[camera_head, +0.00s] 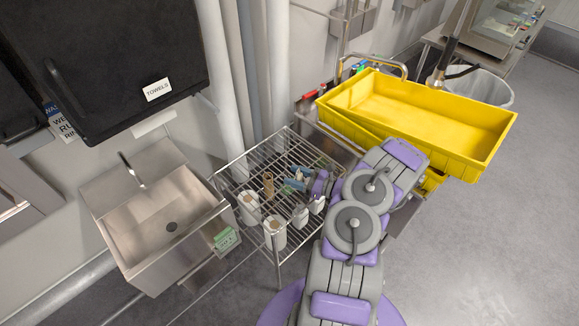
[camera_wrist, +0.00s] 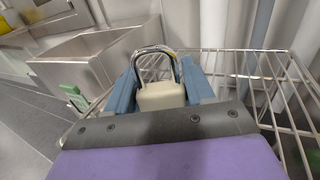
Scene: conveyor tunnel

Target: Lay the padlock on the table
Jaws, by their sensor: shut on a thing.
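In the wrist view the padlock (camera_wrist: 160,97) has a pale beige body and a shiny metal shackle standing up from it. My gripper (camera_wrist: 160,82) is shut on its body, with one blue finger on each side. In the head view my gripper (camera_head: 297,182) is over the wire-topped metal table (camera_head: 240,176). The padlock is too small to make out clearly there. The table's wire top also shows around the gripper in the wrist view (camera_wrist: 285,100). I cannot tell whether the padlock touches the wires.
White containers (camera_head: 274,231) and a brown item (camera_head: 268,186) are at the table, some perhaps below its top. A steel sink (camera_head: 165,222) stands left. A large yellow bin (camera_head: 415,115) is right of the table. Pipes (camera_head: 255,70) rise behind it.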

